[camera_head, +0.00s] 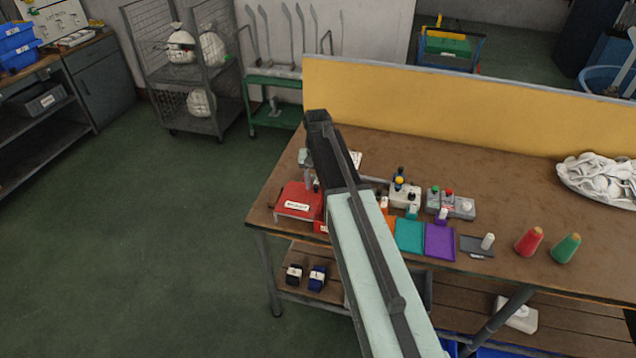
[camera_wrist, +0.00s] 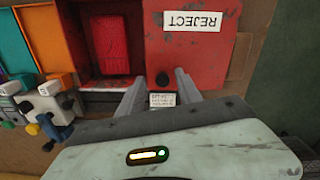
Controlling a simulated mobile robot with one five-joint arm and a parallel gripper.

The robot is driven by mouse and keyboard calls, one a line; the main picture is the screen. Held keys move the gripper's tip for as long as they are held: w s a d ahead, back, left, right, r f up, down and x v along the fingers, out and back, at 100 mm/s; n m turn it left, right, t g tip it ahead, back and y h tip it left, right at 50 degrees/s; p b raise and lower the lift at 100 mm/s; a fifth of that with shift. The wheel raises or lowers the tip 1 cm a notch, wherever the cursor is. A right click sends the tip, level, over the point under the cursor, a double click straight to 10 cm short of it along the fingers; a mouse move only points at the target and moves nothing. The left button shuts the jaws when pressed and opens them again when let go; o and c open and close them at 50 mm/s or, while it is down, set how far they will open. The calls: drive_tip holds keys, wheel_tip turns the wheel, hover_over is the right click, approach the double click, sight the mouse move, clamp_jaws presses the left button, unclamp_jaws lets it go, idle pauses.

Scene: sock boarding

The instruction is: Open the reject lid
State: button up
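The red reject lid (camera_head: 297,201) lies on the workbench's left part in the head view, with a white REJECT label on its front. In the wrist view the lid (camera_wrist: 215,55) fills the upper right, its label upside down. A small black knob (camera_wrist: 162,79) stands at the lid's lower left corner. My gripper (camera_wrist: 160,77) is open, its two grey fingers on either side of the knob with gaps visible. In the head view my gripper (camera_head: 308,176) points down over the lid's back edge; the arm hides part of it.
An open red compartment (camera_wrist: 87,58) holding a red textured piece (camera_wrist: 109,37) sits left of the lid. Orange and teal (camera_head: 409,234) trays and a purple tray (camera_head: 440,241) follow. Button boxes (camera_head: 405,195) stand behind them. A yellow panel (camera_head: 470,110) borders the bench's back.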

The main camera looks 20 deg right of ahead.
drive_tip(key=shift+r, duration=0.15)
drive_tip(key=shift+r+p, duration=0.35)
drive_tip(key=shift+p, duration=0.15)
wheel_tip(320, 180, up, 7)
drive_tip(key=p, duration=0.7)
drive_tip(key=shift+f, duration=0.1)
